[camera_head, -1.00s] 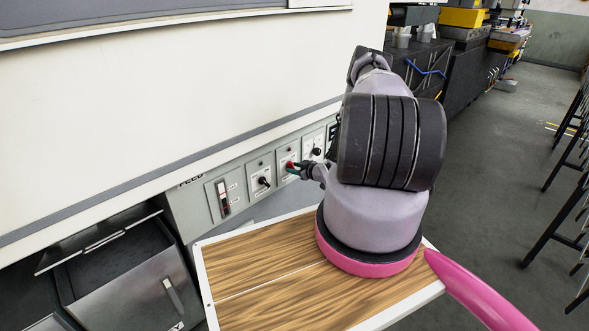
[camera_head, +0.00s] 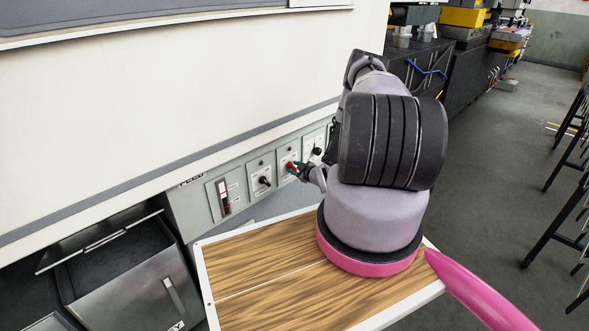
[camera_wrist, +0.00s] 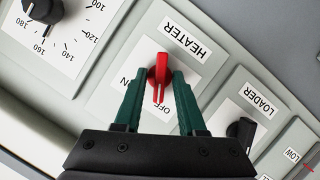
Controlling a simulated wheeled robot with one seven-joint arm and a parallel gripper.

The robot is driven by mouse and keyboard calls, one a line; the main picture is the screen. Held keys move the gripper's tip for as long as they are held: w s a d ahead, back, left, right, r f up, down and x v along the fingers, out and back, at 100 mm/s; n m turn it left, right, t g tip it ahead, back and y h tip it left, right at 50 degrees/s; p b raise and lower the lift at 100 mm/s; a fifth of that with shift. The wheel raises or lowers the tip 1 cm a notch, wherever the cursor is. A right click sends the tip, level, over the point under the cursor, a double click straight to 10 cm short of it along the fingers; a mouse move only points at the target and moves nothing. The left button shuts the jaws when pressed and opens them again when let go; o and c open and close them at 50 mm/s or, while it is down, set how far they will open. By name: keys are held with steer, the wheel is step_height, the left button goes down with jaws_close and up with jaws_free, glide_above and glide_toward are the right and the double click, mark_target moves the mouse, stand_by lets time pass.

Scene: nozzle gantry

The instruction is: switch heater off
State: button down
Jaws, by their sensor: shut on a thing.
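The heater switch is a red knob (camera_wrist: 159,76) on a white plate below the HEATER label (camera_wrist: 186,38) in the wrist view, which shows the lettering turned over. My gripper (camera_wrist: 158,88) has its two green fingers on either side of the knob, shut on it. A pale mark on the knob's lower end points toward the OFF lettering, partly covered by the fingers. The ON lettering (camera_wrist: 124,82) is partly hidden by the left finger. In the head view my gripper (camera_head: 294,168) is at the panel, covering most of the red knob.
A black LOADER switch (camera_wrist: 241,130) sits on one side of the heater plate and a black numbered dial (camera_wrist: 43,10) on the other. A wood-grain tabletop (camera_head: 262,259) lies below my arm. An open metal drawer (camera_head: 130,290) is at lower left.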

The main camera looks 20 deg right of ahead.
steer(key=c, duration=0.9)
jaws_free()
steer(key=shift+o, duration=0.2)
steer(key=v, duration=1)
steer(key=shift+s, duration=0.4)
steer(key=shift+r, duration=0.1)
